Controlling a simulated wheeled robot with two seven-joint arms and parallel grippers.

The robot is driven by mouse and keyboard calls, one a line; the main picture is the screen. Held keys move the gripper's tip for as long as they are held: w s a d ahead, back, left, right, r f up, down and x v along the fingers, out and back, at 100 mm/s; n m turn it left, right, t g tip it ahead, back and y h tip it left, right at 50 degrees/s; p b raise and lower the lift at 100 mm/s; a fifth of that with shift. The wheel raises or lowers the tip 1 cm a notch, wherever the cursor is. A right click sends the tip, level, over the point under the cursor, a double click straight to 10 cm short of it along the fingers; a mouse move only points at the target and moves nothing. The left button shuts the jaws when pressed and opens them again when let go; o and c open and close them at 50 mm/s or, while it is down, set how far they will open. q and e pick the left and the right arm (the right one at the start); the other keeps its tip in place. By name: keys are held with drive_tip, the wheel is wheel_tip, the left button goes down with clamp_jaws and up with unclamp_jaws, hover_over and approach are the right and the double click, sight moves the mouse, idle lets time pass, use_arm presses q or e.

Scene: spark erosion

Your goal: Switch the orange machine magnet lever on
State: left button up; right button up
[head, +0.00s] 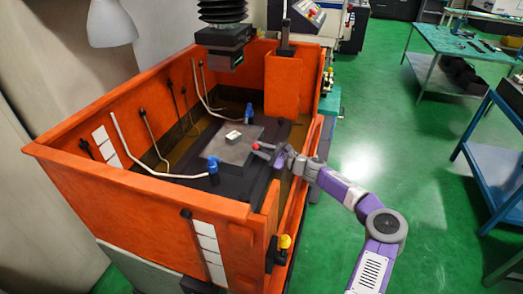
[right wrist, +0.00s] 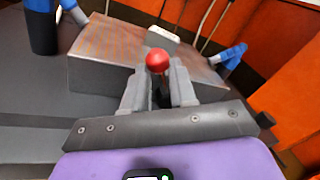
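The orange machine (head: 150,190) is an open-topped tank filling the left and middle of the head view. The magnet lever's red ball knob (head: 257,146) shows inside it, near the front right corner of the grey plate. In the right wrist view the red knob (right wrist: 157,61) stands just beyond my fingertips, roughly centred, with a dark stem below it. My right gripper (head: 266,151) reaches over the tank's right wall to the knob. In the right wrist view its two fingers (right wrist: 158,88) are apart, on either side of the stem; contact is unclear. My left gripper is out of view.
A small pale block (head: 233,138) lies on the grey plate (head: 215,150). Blue-topped nozzles (head: 213,164) stand beside the plate. A dark machine head (head: 223,45) hangs above the tank.

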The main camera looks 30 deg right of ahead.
clamp_jaws()
